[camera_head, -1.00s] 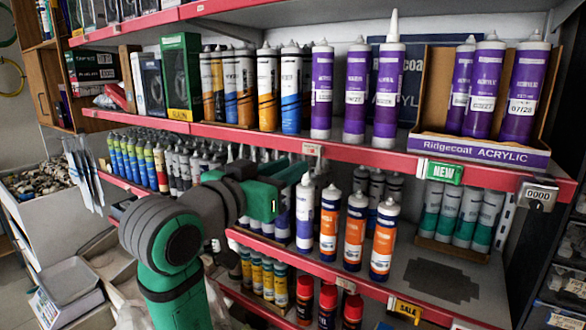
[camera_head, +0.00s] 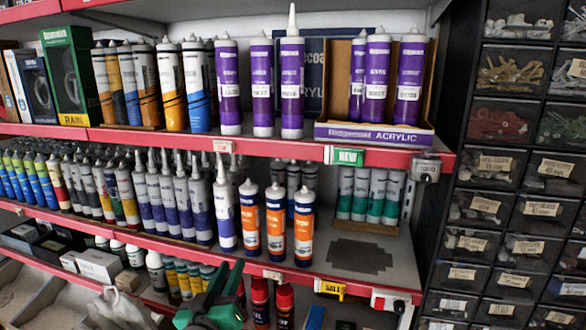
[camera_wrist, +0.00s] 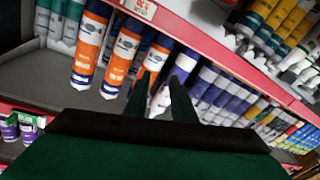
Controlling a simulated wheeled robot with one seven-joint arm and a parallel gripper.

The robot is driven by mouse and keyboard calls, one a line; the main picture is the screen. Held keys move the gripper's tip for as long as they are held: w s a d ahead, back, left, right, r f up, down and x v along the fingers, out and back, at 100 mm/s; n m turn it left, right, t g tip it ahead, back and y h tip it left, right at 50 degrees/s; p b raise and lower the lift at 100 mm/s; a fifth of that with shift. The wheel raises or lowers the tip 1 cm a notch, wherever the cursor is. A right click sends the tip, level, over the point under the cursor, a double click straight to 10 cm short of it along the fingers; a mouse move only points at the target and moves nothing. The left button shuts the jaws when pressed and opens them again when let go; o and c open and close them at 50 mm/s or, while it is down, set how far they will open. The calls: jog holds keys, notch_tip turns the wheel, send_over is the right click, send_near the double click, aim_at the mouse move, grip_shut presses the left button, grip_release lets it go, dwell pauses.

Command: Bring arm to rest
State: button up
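My gripper (camera_wrist: 166,80) shows in the wrist view with its two dark green fingers apart and nothing between them. Behind the gap are white and orange cartridges (camera_wrist: 128,48) on the shelf, apart from the fingers as far as I can tell. The row of white and orange cartridges (camera_head: 275,222) stands upright on the middle shelf, beside a white and blue one (camera_head: 226,208).
Purple acrylic cartridges (camera_head: 291,80) stand on the upper shelf, some in a cardboard display box (camera_head: 375,134). Red shelf edges (camera_head: 180,250) jut out near my arm. Dark drawer bins (camera_head: 497,125) stand at the right. A bare dark patch (camera_head: 360,254) lies on the middle shelf.

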jog(key=s+d+f+n+g+y, duration=0.1)
jog(key=s+d+f, duration=0.3)
jog(key=f, duration=0.5)
jog(key=s+d+f+y, duration=0.1)
jog(key=s+f, duration=0.6)
jog(key=f, duration=0.1)
jog(key=s+d+f+n+g+y, duration=0.1)
jog(key=s+d+f, duration=0.3)
jog(key=f, duration=0.5)
jog(key=s+d+f+m, duration=0.1)
jog(key=s+d+m, duration=0.1)
jog(key=s, duration=1.2)
jog(key=s+d+f+m, duration=0.2)
jog(key=s+d, duration=0.1)
jog(key=s, duration=1.2)
jog(key=shift+s+d+f+g+h, duration=0.25)
jog(key=shift+s+g+h, duration=0.05)
jog(key=shift+g+h, duration=0.1)
